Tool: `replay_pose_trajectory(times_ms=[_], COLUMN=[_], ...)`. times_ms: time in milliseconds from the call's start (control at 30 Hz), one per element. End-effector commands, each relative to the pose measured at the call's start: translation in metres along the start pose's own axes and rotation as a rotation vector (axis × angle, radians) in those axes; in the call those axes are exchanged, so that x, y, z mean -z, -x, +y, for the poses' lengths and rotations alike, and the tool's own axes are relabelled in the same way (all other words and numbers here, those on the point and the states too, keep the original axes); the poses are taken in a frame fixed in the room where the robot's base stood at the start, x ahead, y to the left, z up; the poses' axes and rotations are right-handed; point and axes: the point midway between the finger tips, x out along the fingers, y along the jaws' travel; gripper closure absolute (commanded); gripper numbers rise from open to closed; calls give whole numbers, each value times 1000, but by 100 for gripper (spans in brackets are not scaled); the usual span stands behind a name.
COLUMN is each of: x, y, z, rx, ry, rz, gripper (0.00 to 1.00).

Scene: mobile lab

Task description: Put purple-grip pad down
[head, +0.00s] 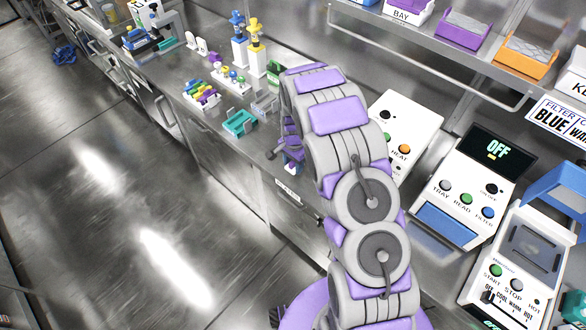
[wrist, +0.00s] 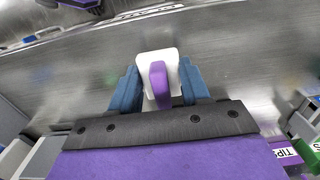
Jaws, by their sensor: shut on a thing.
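In the wrist view, my gripper (wrist: 160,88) has its two blue fingers shut on the purple-grip pad (wrist: 158,80). The pad has a white base plate with a purple grip on it. The metal counter surface lies behind the pad, and I cannot tell whether the pad touches it.
A teal tray (head: 239,123), a rack of coloured pieces (head: 201,95) and blue and yellow stands (head: 256,50) are left of my arm. White instruments, including one reading OFF (head: 467,185), stand to the right. The counter's front edge runs beside my arm.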

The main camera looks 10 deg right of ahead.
Motion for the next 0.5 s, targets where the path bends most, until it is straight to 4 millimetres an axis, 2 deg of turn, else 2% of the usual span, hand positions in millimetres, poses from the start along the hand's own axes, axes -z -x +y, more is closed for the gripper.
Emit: replay_pose_trajectory(times_ms=[233, 500], x=[1, 2], y=[-34, -35], z=[-2, -2], rx=[0, 2], ry=[0, 0], rz=[0, 1], gripper=[100, 100])
